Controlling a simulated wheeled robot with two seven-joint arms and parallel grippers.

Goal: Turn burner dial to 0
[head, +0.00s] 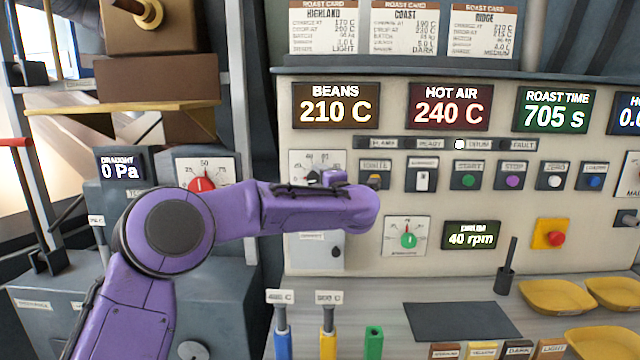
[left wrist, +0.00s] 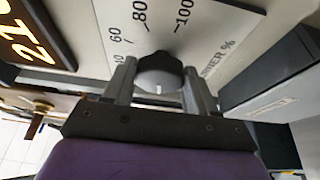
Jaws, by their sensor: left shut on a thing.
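The burner dial has a black knob on a white plate marked in percent. In the head view, its plate (head: 300,160) shows above my purple left arm, which covers the lower part. In the left wrist view, the black knob (left wrist: 160,72) sits between the two grey fingers of my left gripper (left wrist: 160,82), which is shut on it. A short white mark shows on the knob, but I cannot tell which number it points to. The 60, 80 and 100 marks are readable on the plate (left wrist: 190,40); the 0 mark is hidden. My right gripper is out of view.
Several displays, including beans (head: 336,106) and hot air (head: 450,106), sit above the arm. A row of buttons (head: 468,177) is right of the dial. A green drum dial (head: 408,239) is below. A red-knobbed draught dial (head: 203,180) is behind my arm at left.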

